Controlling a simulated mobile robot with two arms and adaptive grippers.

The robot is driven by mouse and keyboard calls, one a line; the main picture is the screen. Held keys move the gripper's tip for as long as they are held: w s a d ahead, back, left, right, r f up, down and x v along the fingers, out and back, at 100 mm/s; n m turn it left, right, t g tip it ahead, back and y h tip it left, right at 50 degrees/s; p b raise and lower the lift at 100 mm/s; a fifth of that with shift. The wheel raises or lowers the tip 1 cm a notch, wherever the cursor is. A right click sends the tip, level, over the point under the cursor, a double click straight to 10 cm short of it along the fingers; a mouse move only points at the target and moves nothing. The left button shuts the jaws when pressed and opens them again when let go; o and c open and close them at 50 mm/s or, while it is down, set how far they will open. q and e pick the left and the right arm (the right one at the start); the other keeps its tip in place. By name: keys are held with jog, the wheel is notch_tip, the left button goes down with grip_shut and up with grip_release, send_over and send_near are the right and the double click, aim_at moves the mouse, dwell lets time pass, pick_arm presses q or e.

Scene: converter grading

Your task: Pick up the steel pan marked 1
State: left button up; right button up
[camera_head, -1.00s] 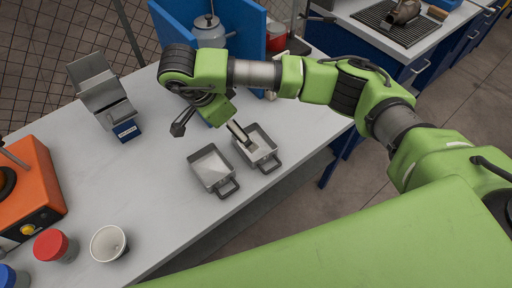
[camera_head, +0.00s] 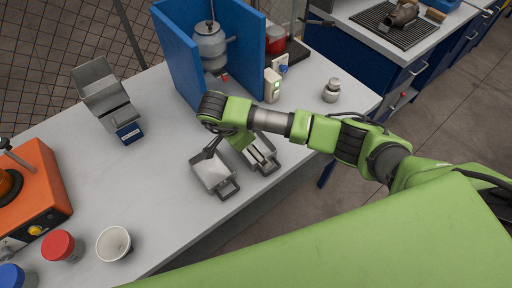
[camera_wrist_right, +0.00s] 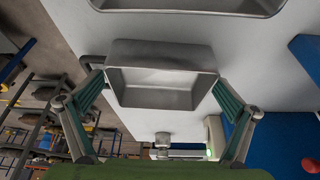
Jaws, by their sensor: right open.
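Two grey steel pans with handles stand side by side on the light bench, the left pan (camera_head: 209,178) and the right pan (camera_head: 272,166). I cannot read a mark on either. My right gripper (camera_head: 236,156) is open and empty above the right pan, partly covering it in the head view. The left pan (camera_wrist_right: 195,5) is cut off at the top there. My left gripper is not in view.
A blue enclosure (camera_head: 178,62) with a kettle-like vessel (camera_head: 211,45) stands behind. A small device with a green light (camera_head: 272,86) and a bottle (camera_head: 331,91) stand nearby. A metal scoop holder (camera_head: 104,92), orange machine (camera_head: 35,195) and white cup (camera_head: 113,243) are left.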

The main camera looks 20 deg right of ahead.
jog(key=c, duration=1.2)
jog(key=shift+w+r, duration=0.1)
